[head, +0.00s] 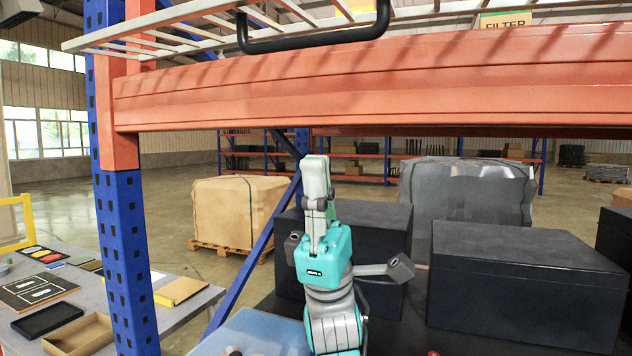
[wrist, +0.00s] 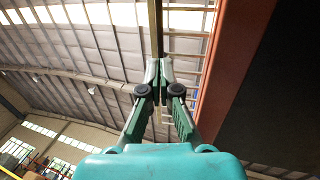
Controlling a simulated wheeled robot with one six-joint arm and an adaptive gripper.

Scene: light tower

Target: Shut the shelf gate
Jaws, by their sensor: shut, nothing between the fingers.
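The shelf gate (head: 200,12) is a pale wire grid at the top of the head view, above the orange beam. It lies roughly flat or tilted, and its upper part is cut off. A black handle (head: 315,41) hangs on its near edge. In the wrist view my gripper (wrist: 157,72) points up towards the roof, with its green fingers together and nothing between them. A narrow upright bar (wrist: 155,28) lies in line with the fingertips; I cannot tell whether they touch.
Dark boxes (head: 520,285) stand beside and behind my arm. A table (head: 190,312) with trays is at lower left. Beyond lie open floor and a wrapped pallet (head: 235,210).

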